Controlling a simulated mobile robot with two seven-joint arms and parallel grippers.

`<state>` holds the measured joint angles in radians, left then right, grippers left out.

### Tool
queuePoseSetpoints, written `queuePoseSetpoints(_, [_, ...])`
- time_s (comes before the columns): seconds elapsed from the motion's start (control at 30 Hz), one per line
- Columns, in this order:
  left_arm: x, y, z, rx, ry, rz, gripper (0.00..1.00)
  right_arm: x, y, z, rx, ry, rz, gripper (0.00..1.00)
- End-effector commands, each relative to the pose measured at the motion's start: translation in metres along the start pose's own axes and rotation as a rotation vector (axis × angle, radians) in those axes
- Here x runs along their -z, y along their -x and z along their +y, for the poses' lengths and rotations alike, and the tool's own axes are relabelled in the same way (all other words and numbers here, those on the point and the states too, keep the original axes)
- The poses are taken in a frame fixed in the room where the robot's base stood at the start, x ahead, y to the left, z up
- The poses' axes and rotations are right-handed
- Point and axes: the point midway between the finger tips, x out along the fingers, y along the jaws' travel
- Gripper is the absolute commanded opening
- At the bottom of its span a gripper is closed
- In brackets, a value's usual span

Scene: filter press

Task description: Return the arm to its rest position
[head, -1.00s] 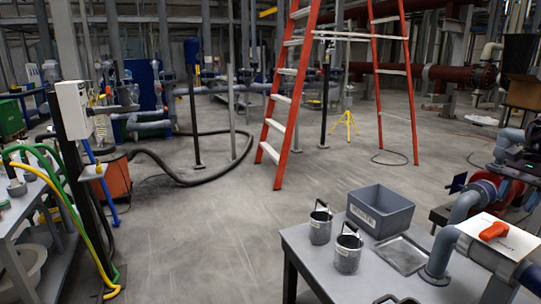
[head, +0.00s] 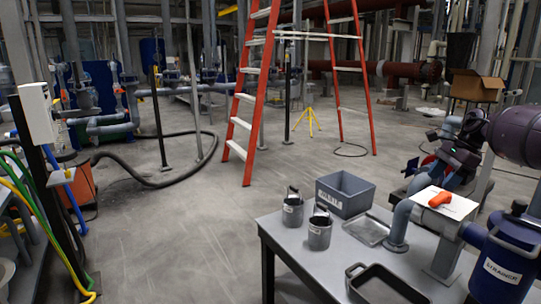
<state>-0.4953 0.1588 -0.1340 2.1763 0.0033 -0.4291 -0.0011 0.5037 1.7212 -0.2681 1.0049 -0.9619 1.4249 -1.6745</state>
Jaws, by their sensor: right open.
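My right arm comes in from the right edge, dark with a purple-black link. Its gripper (head: 430,180) is open, apart from the orange handle on the white plate and just above and behind it in the picture. The fingertips are small and dark against the pump behind, so their exact place is hard to tell. Nothing shows held in it. My left gripper is not in view.
The grey table (head: 345,256) holds a grey bin (head: 346,195), two labelled pails (head: 319,232), a flat tray (head: 366,231), a black tray (head: 385,288), the orange handle (head: 440,200) and a blue strainer (head: 500,262). A red ladder (head: 257,95) stands behind.

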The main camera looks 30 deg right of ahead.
Motion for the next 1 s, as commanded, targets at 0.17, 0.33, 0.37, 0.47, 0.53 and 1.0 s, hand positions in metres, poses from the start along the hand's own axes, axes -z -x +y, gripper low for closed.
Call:
queuePoseSetpoints(0.17, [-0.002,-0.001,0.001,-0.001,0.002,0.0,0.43,-0.045,-0.024,-0.036,0.199,-0.268,-0.166,0.53])
queuePoseSetpoints(0.33, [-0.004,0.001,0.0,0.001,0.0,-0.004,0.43,-0.089,-0.075,-0.05,0.275,-0.595,-0.434,0.53])
queuePoseSetpoints(0.37, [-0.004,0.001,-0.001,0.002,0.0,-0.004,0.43,-0.096,-0.085,-0.049,0.275,-0.66,-0.485,0.53])
queuePoseSetpoints(0.47, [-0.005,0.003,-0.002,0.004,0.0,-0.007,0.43,-0.116,-0.12,-0.042,0.252,-0.895,-0.658,0.53])
queuePoseSetpoints(0.53, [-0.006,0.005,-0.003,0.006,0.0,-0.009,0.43,-0.128,-0.145,-0.032,0.216,-1.074,-0.777,0.53])
queuePoseSetpoints(1.0, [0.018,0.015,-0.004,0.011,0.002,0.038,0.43,-0.166,-0.282,0.106,-0.215,-2.281,-1.28,0.53])
